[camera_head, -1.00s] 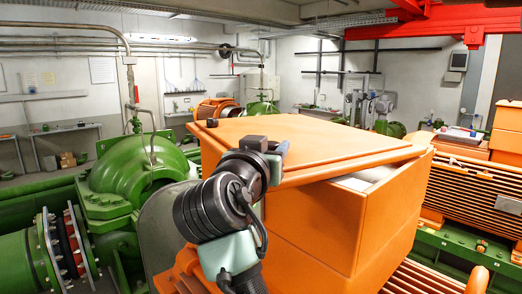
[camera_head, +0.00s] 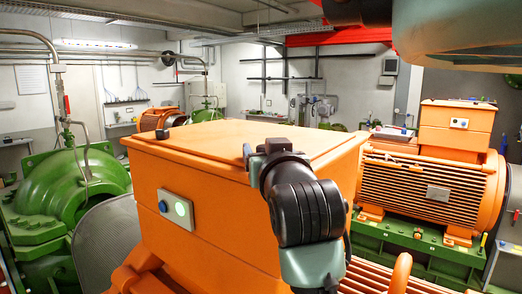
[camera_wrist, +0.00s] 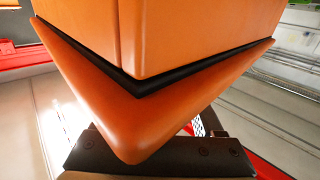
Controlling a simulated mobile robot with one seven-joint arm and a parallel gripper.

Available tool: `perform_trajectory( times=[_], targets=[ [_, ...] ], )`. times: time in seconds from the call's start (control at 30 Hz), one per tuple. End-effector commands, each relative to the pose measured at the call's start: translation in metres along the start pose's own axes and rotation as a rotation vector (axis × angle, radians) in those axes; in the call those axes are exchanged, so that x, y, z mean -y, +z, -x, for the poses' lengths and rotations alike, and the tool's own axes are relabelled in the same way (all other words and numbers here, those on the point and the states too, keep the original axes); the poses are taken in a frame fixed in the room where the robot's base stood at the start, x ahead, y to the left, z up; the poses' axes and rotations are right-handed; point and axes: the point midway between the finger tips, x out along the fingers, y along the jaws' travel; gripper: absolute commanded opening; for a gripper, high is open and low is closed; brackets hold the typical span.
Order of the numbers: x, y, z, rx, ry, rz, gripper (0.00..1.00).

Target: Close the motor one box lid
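The orange motor box (camera_head: 235,215) stands in the middle of the head view with its flat orange lid (camera_head: 230,140) on top. The lid lies nearly level along the box's upper edge; no interior shows. My gripper (camera_head: 260,152) is at the lid's front edge, right of centre. In the wrist view, a lid corner (camera_wrist: 125,120) fills the middle below the box walls (camera_wrist: 190,35), with a thin dark band between them. The dark gripper body (camera_wrist: 160,158) is just under that corner. The fingers are not clear enough to tell whether they grip the lid.
A button panel (camera_head: 175,208) is on the box's front face. A green pump (camera_head: 60,200) stands at left, and another orange motor (camera_head: 430,180) on a green base at right. My arm crosses the upper right and lower middle of the head view.

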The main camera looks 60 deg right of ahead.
Motion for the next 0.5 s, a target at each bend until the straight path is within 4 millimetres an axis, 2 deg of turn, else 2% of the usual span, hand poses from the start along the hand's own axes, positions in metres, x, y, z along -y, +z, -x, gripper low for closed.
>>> perform_trajectory(
  times=[0.33,0.5],
  targets=[
    [0.002,0.001,0.003,-0.001,-0.002,0.000,0.70],
    [0.001,0.003,0.024,-0.005,-0.003,0.000,0.70]
  ],
)
